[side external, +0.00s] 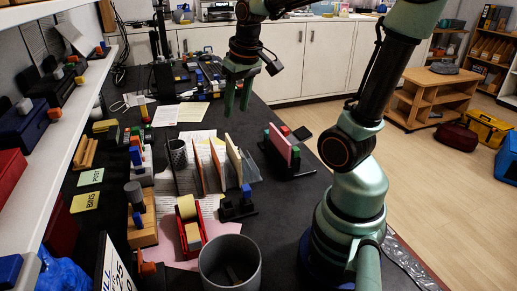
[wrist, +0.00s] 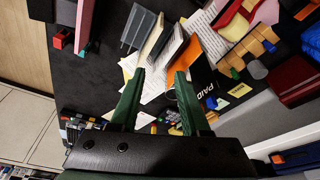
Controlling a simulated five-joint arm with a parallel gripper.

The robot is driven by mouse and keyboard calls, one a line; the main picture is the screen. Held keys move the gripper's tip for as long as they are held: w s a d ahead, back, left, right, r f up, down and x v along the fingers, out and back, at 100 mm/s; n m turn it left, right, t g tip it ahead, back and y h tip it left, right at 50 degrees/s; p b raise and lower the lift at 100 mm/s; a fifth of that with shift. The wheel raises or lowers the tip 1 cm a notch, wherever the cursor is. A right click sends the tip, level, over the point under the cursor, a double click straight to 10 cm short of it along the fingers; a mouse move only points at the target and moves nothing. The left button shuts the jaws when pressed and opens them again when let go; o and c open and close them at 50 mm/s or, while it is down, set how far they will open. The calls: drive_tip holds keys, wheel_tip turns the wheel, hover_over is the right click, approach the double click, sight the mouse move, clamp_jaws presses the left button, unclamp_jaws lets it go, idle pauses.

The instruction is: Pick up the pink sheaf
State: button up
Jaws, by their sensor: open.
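The pink sheaf (side external: 279,146) stands upright in a low dark holder (side external: 291,170) on the black desk, in the right half of the side external view. Colored blocks sit close around it. In the wrist view the pink sheaf (wrist: 84,20) shows at the upper left, partly cut off by the top edge. My gripper (side external: 237,107) is open and empty above the desk, with its green fingers pointing down, behind and left of the sheaf in the side view. In the wrist view my gripper (wrist: 160,75) has its fingertips apart over papers, with the sheaf outside them.
A rack of upright sheaves (side external: 220,162) stands left of the pink sheaf. A white shelf (side external: 98,100) borders the left.

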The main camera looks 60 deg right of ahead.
drive_tip(key=s+d+f+m+g, duration=0.1)
drive_tip(key=d+f+m+g, duration=0.1)
drive_tip(key=d, duration=0.6)
drive_tip(key=m+y, duration=0.1)
drive_tip(key=m, duration=0.2)
approach(279, 133)
drive_tip(key=shift+w+d+f+g, duration=0.1)
drive_tip(key=shift+w+d+g, duration=0.1)
drive_tip(key=shift+w+g, duration=0.25)
wheel_tip(279, 133, down, 11)
drive_tip(key=shift+s+f, duration=0.15)
drive_tip(key=shift+f, duration=0.05)
drive_tip(key=shift+f, duration=0.15)
clamp_jaws()
